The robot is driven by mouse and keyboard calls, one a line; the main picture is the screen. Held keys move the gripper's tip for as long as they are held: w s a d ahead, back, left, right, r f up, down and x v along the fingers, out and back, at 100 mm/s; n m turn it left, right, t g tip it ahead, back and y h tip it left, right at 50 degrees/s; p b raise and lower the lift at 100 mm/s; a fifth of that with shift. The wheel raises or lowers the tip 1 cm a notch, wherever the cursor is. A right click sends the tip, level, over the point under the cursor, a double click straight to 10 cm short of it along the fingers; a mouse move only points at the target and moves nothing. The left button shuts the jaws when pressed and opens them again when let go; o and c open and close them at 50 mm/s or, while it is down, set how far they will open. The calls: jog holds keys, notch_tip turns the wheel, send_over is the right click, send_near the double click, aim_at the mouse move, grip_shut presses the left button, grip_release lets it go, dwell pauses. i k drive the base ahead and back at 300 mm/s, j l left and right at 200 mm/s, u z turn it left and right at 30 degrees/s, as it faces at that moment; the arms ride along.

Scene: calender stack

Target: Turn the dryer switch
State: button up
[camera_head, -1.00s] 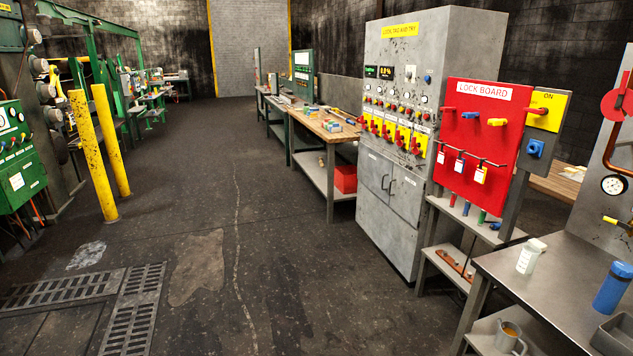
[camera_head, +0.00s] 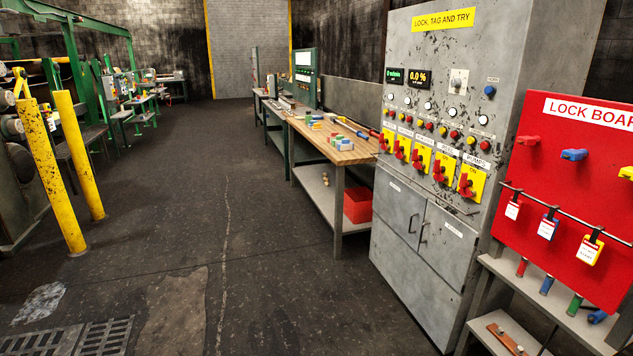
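A tall grey control cabinet (camera_head: 425,230) stands right of centre, with a yellow "LOCK, TAG AND TRY" sign (camera_head: 443,19) at its top. A row of red rotary handles on yellow plates (camera_head: 421,160) crosses its front. Above them are several small knobs and lamps, two dark displays (camera_head: 418,79), a pale plate with a small switch or knob (camera_head: 458,81) and a blue button (camera_head: 489,90). The small labels are too blurred to tell which switch is the dryer's. My gripper is not in view.
A red lock board (camera_head: 560,200) with hanging tags stands right of the cabinet, above a grey shelf (camera_head: 500,268). A wooden-topped workbench (camera_head: 340,148) with a red bin (camera_head: 357,205) stands left of it. Yellow posts (camera_head: 50,180) stand at left. The middle floor is clear.

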aim_at(382, 140)
jog(key=i, duration=1.8)
jog(key=i+l, duration=0.1)
jog(key=i, duration=1.7)
jog(key=i+u, duration=0.35)
jog(key=i, duration=0.45)
jog(key=l, duration=0.05)
